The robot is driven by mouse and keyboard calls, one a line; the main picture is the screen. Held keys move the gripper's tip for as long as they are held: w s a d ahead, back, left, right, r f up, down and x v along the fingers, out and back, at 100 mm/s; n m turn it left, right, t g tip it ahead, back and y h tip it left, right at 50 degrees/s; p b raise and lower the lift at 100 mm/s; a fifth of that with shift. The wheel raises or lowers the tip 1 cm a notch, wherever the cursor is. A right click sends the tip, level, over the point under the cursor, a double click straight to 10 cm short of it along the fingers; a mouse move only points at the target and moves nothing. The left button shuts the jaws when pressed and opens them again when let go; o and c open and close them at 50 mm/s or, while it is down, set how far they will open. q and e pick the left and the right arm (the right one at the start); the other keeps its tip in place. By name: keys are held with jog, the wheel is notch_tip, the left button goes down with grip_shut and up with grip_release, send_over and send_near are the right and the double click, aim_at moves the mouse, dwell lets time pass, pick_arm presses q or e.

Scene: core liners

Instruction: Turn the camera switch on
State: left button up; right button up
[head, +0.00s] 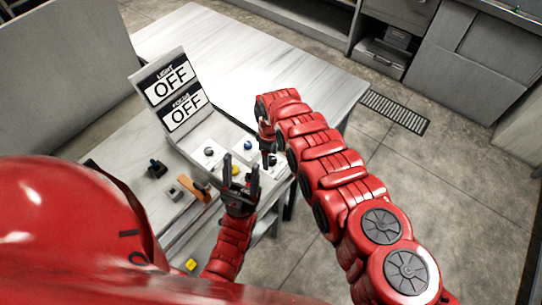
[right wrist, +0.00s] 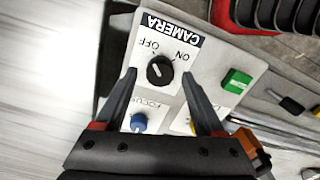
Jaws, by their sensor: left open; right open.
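The camera switch is a black rotary knob (right wrist: 160,72) on a white panel, below a CAMERA label (right wrist: 172,32) that reads upside down in the right wrist view. OFF and ON are printed around the knob, and its white mark appears to be on the OFF side. My right gripper (right wrist: 159,77) is open, with one fingertip on each side of the knob; contact cannot be told. In the head view my right gripper (head: 267,148) is over the panel's right part. My left gripper (head: 241,168) is open and empty near the panel's front.
A sign (head: 170,84) with two OFF displays stands at the panel's back. Blue (right wrist: 138,122) and yellow (head: 236,170) controls and a green block (right wrist: 236,81) are close by. Tools, including an orange-handled one (head: 196,192), lie left of my left gripper. The far tabletop (head: 215,40) is clear.

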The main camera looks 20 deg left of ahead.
jog(key=shift+d+f, duration=0.1)
jog(key=shift+f, duration=0.3)
grip_shut()
